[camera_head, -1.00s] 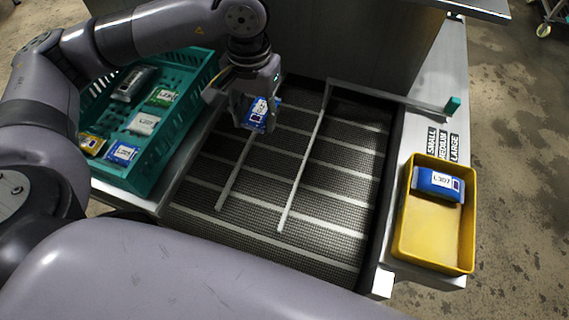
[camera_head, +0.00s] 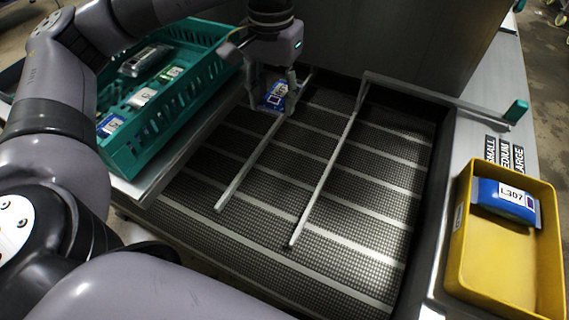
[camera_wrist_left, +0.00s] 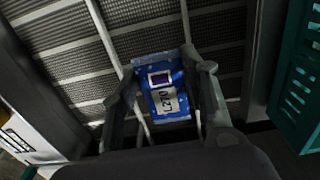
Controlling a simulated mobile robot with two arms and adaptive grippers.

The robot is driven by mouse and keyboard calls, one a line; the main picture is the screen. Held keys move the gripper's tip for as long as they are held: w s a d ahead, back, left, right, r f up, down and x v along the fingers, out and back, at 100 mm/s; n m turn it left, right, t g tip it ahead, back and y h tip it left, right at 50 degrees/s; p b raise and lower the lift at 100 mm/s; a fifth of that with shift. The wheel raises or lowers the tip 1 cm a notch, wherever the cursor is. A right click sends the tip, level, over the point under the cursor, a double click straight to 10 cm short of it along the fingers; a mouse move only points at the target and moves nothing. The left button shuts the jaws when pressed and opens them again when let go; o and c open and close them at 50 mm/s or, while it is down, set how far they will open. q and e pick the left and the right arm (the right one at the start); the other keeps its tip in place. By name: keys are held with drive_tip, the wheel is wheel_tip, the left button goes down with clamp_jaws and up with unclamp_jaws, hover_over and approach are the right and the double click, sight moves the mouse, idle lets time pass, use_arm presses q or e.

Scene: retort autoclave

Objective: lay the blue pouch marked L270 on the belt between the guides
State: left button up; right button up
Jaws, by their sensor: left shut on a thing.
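The blue pouch (camera_head: 275,94) is held in my left gripper (camera_head: 272,107). In the left wrist view the pouch (camera_wrist_left: 163,84) lies between the two fingers of the gripper (camera_wrist_left: 168,70), and its white label reads L270. The belt (camera_head: 300,157) is a dark mesh with pale cross strips. Two thin pale rails, the left guide (camera_head: 249,160) and the right guide (camera_head: 327,174), run along it. In the head view the pouch overlaps the far part of the left guide; its height above the belt is hard to tell. My right gripper is out of view.
A teal crate (camera_head: 150,158) with several pouches stands left of the belt. A yellow tray (camera_head: 497,272) holding a blue pouch marked L307 (camera_head: 505,200) is at the right, near size labels (camera_head: 505,155). A grey housing (camera_head: 400,45) rises behind the belt. The near belt is clear.

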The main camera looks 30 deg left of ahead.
use_arm(q)
drive_tip(key=b, duration=0.1)
hover_over(276, 167)
wheel_tip(276, 167, down, 15)
drive_tip(key=shift+r, duration=0.2)
wheel_tip(276, 167, down, 4)
drive_tip(key=shift+r+b, duration=0.25)
drive_tip(key=shift+b, duration=0.05)
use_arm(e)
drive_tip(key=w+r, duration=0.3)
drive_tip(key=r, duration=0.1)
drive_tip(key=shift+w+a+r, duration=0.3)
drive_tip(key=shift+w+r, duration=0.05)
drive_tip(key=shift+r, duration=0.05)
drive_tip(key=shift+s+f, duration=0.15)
use_arm(q)
drive_tip(key=o, duration=0.9)
drive_tip(key=shift+c, duration=0.2)
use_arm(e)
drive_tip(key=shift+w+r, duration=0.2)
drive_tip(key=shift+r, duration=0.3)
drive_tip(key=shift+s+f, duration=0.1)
